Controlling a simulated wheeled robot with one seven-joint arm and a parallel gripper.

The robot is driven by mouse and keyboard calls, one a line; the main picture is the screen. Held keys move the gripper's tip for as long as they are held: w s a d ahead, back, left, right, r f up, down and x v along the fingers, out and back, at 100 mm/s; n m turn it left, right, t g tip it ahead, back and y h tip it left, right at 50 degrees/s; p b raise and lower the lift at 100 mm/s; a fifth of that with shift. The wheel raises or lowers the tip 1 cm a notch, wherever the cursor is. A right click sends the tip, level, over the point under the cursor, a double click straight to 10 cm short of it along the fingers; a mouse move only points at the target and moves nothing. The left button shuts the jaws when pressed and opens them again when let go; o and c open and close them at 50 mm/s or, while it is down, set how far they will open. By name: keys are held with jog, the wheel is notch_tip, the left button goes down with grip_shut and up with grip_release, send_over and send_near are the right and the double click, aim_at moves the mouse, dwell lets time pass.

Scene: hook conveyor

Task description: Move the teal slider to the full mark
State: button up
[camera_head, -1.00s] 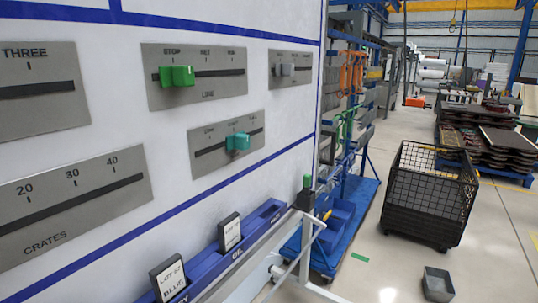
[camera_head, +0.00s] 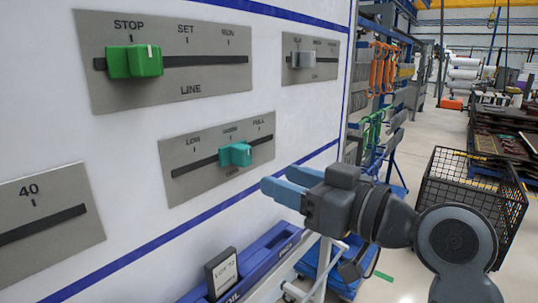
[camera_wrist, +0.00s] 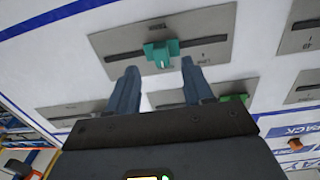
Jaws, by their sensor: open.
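The teal slider (camera_head: 235,154) sits in the slot of a grey plate (camera_head: 185,150) on the white board, near the middle mark. The plate's right-hand mark reads FULL, its left-hand mark LOW. The slider stands left of FULL. My gripper (camera_head: 283,186) is open and empty, in front of the board to the lower right of the slider. In the wrist view the teal slider (camera_wrist: 161,53) lies ahead, between and beyond the two blue-grey fingers (camera_wrist: 160,85). The fingers look apart from it.
A green slider (camera_head: 134,61) is at STOP on the LINE plate above. A grey slider (camera_head: 301,59) is on a plate at upper right. A blue rail with a labelled block (camera_head: 221,273) runs below. A black mesh cart (camera_head: 470,192) stands at right.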

aim_at(248, 156)
jog(key=shift+n, duration=0.4)
jog(key=shift+r+p+x, duration=0.25)
jog(key=shift+r+x, duration=0.1)
jog(key=shift+x, duration=1.05)
jog(key=shift+r+p+x, duration=0.2)
jog(key=shift+r+x, duration=0.15)
jog(key=shift+x, duration=1.1)
jog(key=shift+r+p+x, duration=0.25)
jog(key=shift+r+x, duration=0.1)
jog(key=shift+x, duration=1.05)
jog(key=shift+w, duration=0.1)
jog(key=shift+c, duration=0.5)
jog(key=shift+y, duration=0.3)
grip_shut()
